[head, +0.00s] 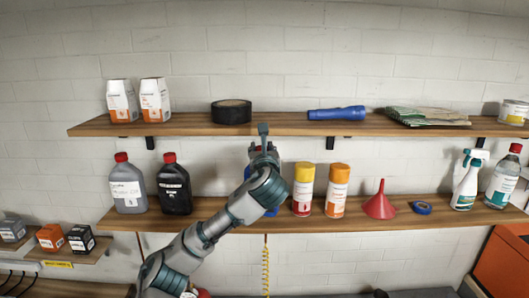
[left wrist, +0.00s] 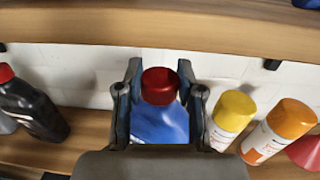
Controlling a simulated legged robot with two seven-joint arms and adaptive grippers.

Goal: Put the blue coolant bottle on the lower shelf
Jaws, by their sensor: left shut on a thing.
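The blue coolant bottle (left wrist: 160,124) with a red cap (left wrist: 160,86) is between the fingers of my left gripper (left wrist: 160,110) in the left wrist view. The gripper is shut on it. In the head view my left gripper (head: 263,152) and forearm hide most of the bottle; a bit of blue (head: 272,212) shows low beside the arm, near the lower shelf (head: 350,222). The bottle is between the dark bottle and the yellow-capped can. I cannot tell whether its base touches the board. My right gripper is not in view.
A black bottle (head: 174,185) and grey bottle (head: 127,184) stand left on the lower shelf. Yellow-capped (head: 303,190) and orange (head: 337,190) cans and a red funnel (head: 379,203) stand right. The upper shelf (head: 280,127) overhangs, with a black tape roll (head: 231,112) above the gripper.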

